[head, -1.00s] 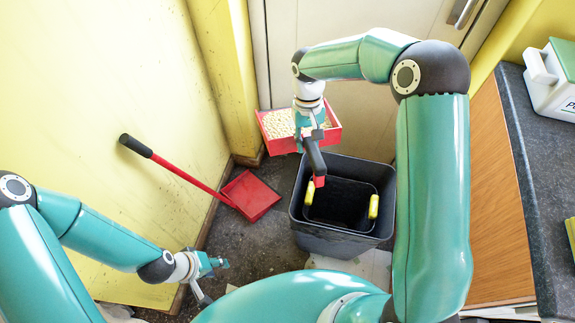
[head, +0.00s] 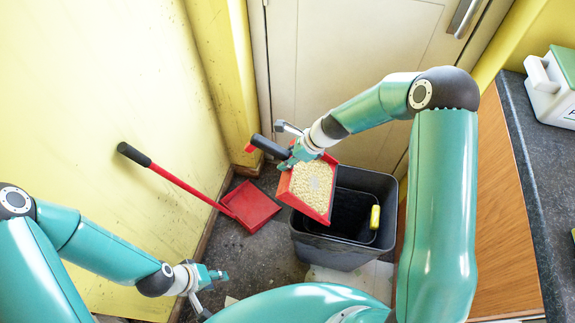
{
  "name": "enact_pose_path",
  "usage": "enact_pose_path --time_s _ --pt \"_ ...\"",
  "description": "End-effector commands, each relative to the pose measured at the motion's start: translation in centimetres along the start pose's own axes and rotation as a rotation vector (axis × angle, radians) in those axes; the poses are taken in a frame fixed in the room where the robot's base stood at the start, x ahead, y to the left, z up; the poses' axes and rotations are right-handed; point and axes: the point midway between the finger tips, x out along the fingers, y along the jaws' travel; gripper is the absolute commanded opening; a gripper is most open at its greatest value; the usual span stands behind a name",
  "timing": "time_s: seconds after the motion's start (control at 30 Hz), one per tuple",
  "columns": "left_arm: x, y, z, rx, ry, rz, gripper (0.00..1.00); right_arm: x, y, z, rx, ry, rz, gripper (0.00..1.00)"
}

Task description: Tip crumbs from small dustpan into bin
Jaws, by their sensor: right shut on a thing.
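The small red dustpan (head: 329,214) holds a layer of pale crumbs (head: 310,186). My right gripper (head: 290,156) is shut on its black handle (head: 268,146), which points up and left. The pan is over the left part of the dark grey bin (head: 345,255), its front edge slanting toward the viewer, and hides part of the bin's opening. The bin has an inner bucket with a yellow grip (head: 375,217) showing on the right. My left gripper (head: 212,288) is low at the left, apart from the bin, and looks open and empty.
A long-handled red dustpan (head: 250,205) rests on the floor left of the bin, its handle slanting toward the yellow wall (head: 90,90). A pale door (head: 350,50) is behind. A dark counter (head: 535,170) with a white container (head: 552,90) stands at right.

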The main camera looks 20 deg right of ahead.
Motion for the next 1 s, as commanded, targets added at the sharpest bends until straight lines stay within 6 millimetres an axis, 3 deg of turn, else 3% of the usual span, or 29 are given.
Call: enact_pose_path --time_s 0.13,0.47,0.8,1.0 --pt "1.6 -0.6 0.0 0.0 0.0 0.0 0.4 1.3 -0.1 -1.8 0.023 -0.031 -0.015 0.0" --pt "3.0 -1.1 0.0 0.0 0.0 0.0 0.4 2.5 -0.2 -2.7 0.025 -0.047 -0.02 0.0" --pt "6.0 -2.2 -0.1 0.0 0.0 0.0 0.4 5.4 -0.2 -4.5 0.024 -0.047 -0.019 0.0" --pt "7.9 -2.9 -0.1 0.0 0.0 0.0 0.4 4.3 -0.3 -4.8 0.025 -0.092 -0.021 0.0"
